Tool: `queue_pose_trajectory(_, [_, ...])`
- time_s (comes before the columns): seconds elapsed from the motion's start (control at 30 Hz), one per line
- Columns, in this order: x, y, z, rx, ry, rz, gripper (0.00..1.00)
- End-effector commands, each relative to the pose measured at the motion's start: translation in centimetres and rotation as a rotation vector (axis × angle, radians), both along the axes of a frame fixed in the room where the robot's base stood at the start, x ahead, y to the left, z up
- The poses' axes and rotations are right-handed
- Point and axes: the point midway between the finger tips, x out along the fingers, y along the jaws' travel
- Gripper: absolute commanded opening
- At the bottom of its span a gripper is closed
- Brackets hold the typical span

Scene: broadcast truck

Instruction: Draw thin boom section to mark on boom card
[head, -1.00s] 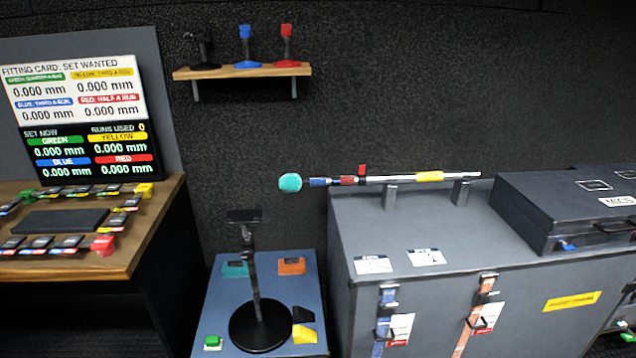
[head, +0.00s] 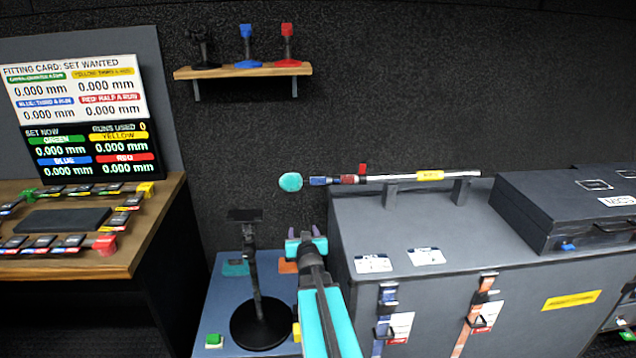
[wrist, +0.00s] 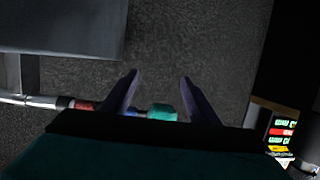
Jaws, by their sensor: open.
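The boom lies across two grey rests on a grey case. Its teal foam head (head: 290,182) points left, followed by a blue section (head: 318,181), a red section (head: 348,180) with an upright red lever (head: 362,168), and a silver tube (head: 400,178) with a yellow band (head: 430,175). Two white cards (head: 374,264) (head: 426,256) lie on the case; their text is too small to read. My gripper (head: 305,238) is open and empty, below the boom's left end in the head view. In the wrist view my gripper (wrist: 158,80) shows the teal head (wrist: 162,112) and red section (wrist: 84,106) partly hidden behind its fingers.
The grey case (head: 450,225) has a black case (head: 570,205) at its right. A black stand (head: 255,290) is on a low blue table. A wall shelf (head: 242,71) holds three small stands. A display board (head: 88,110) reads 0.000 mm throughout, runs used 0.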

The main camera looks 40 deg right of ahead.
Motion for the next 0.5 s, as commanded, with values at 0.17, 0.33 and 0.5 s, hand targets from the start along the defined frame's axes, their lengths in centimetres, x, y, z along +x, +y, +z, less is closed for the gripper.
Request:
queue_pose_trajectory(0.17, [-1.5,-5.0,8.0,-0.113,-0.152,-0.03,0.55])
queue_pose_trajectory(0.33, [-2.3,-6.7,11.2,-0.16,-0.213,-0.04,0.55])
queue_pose_trajectory(0.5, [-2.4,-6.8,11.6,-0.166,-0.22,-0.041,0.55])
